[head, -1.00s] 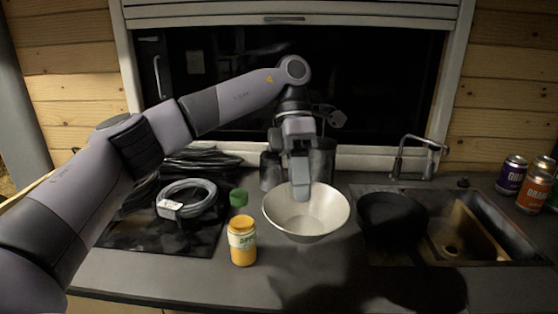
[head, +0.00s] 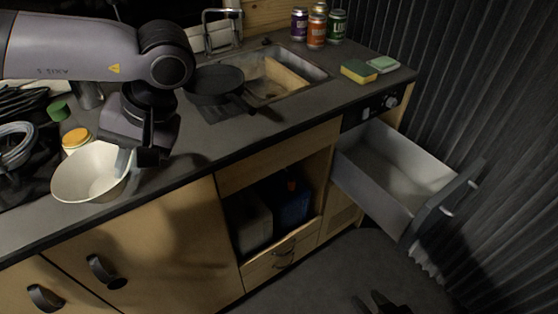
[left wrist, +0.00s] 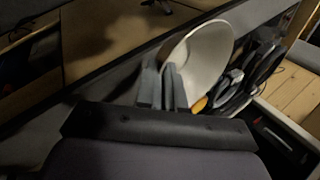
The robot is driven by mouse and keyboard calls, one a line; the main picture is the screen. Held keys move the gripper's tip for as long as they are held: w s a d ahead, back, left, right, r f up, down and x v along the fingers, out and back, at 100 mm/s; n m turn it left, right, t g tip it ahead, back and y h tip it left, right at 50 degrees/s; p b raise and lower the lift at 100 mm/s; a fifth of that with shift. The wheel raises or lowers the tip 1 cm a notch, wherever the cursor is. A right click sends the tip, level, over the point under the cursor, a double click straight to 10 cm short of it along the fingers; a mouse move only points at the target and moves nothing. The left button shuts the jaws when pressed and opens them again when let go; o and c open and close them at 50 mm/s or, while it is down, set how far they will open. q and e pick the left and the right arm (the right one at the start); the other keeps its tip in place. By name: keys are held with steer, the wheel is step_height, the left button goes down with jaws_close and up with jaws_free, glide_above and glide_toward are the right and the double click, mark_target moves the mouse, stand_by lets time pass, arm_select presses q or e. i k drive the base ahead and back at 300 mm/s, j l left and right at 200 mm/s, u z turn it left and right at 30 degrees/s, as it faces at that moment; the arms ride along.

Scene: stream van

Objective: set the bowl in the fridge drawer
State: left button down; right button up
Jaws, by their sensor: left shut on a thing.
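The white bowl (head: 72,178) is at the left of the head view, over the counter's front part. My left gripper (head: 126,160) is shut on its right rim. In the left wrist view the bowl (left wrist: 207,55) is beside the fingers (left wrist: 165,88). It partly covers the jar behind it and seems raised, but its gap to the counter is unclear. The fridge drawer (head: 372,196) is pulled out at the right below the counter, and its visible inside looks empty. A dark end at the bottom edge (head: 375,304) appears to be my right gripper; its jaw state is unclear.
The counter (head: 195,150) holds a yellow-lidded jar (head: 76,138), a dark pan (head: 213,84) by the sink (head: 285,75), a sponge (head: 358,71) and several cans (head: 317,30). An open shelf (head: 268,215) lies left of the drawer. The floor before the drawer looks clear.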

mark_target(398, 193)
steer(key=i+l, duration=0.1)
steer(key=l, duration=0.35)
steer(key=i+l, duration=0.1)
steer(key=l, duration=0.3)
steer(key=i+l, duration=0.1)
steer(key=l, duration=0.35)
steer(key=i+l, duration=0.1)
steer(key=l, duration=0.3)
steer(key=i+l, duration=0.1)
steer(key=l, duration=0.35)
steer(key=i+l+z, duration=0.1)
steer(key=l, duration=0.35)
